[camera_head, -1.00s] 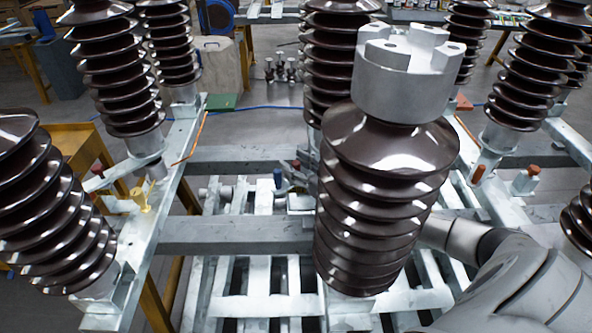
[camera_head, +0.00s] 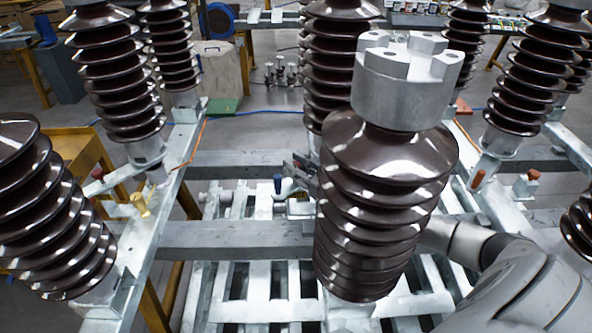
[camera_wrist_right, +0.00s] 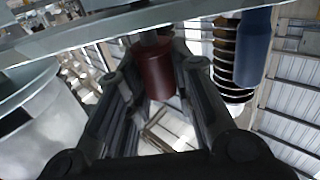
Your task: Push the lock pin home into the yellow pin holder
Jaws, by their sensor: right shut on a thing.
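In the head view, the small yellow fitting (camera_head: 140,203), which looks like the yellow pin holder, stands on the left frame rail. My right arm comes in from the right behind the large middle insulator. The dark fingers of my right gripper (camera_head: 303,165) show just left of that insulator, well to the right of the yellow fitting. In the right wrist view, my right gripper (camera_wrist_right: 155,72) is shut on a dark red cylindrical handle (camera_wrist_right: 153,74), which looks like the lock pin's. The pin's far end is hidden. My left gripper is not in view.
A blue-handled piece (camera_head: 277,183) stands close to the right gripper; a blue cylinder (camera_wrist_right: 252,48) shows in the wrist view. The large brown insulator (camera_head: 385,200) blocks much of the right arm. More insulators and pale metal beams (camera_head: 235,238) surround the space.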

